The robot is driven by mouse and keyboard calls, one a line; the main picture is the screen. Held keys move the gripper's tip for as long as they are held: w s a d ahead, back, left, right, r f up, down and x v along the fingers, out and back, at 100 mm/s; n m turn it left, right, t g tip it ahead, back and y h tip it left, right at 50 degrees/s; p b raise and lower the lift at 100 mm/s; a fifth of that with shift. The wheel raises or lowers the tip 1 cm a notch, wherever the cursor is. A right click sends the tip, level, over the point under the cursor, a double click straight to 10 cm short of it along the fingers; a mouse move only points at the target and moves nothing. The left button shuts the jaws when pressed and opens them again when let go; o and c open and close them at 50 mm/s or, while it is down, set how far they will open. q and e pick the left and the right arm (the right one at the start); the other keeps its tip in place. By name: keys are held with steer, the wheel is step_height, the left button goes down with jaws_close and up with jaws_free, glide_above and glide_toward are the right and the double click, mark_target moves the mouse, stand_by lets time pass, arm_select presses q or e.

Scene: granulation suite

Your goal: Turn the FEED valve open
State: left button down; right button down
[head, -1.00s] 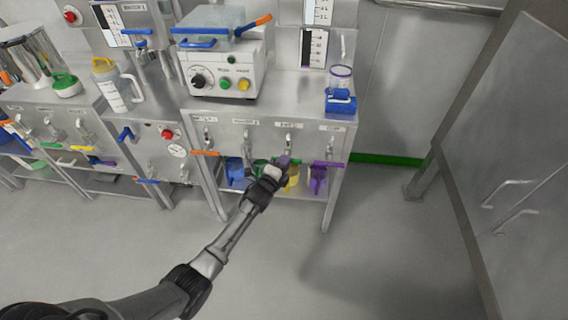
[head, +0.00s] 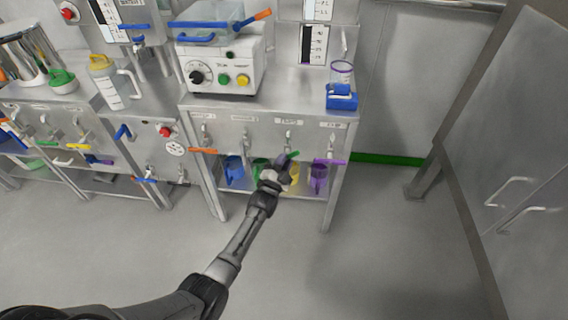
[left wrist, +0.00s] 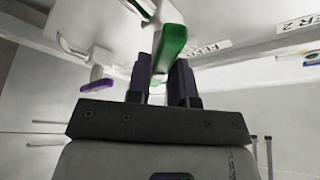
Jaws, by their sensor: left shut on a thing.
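The valve with the green handle (head: 295,154) is on the front panel of the steel bench, third from the left. My left gripper (head: 284,163) is at that handle, its fingers angled up from below. In the left wrist view the green handle (left wrist: 171,42) runs between the two dark fingers (left wrist: 163,80), and the gripper is shut on it. A label beside this valve is skewed and only partly readable; it seems to begin with "FE". My right gripper is not in view.
An orange-handled valve (head: 203,150) is to the left and a purple-handled valve (head: 328,162) close to the right. Blue (head: 234,170) and purple (head: 319,178) vessels stand on the shelf below. The floor in front is clear.

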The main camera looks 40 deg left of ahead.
arm_select(q)
steer(key=shift+w+d+f+n+g+y+b, duration=0.25)
steer(key=shift+n+y, duration=0.85)
steer(key=shift+n, duration=1.15)
steer(key=shift+s+a+r+n+y+b, duration=0.15)
steer(key=shift+n+y+b, duration=0.25)
steer(key=shift+n+y, duration=1.3)
steer(key=shift+d+f+n+g+y+b, duration=0.15)
steer(key=shift+n+y+b, duration=0.25)
steer(key=shift+n, duration=2.45)
steer(key=shift+r+n, duration=0.15)
steer(key=shift+n, duration=0.15)
steer(key=shift+y, duration=0.3)
steer(key=c, duration=1.1)
jaws_free()
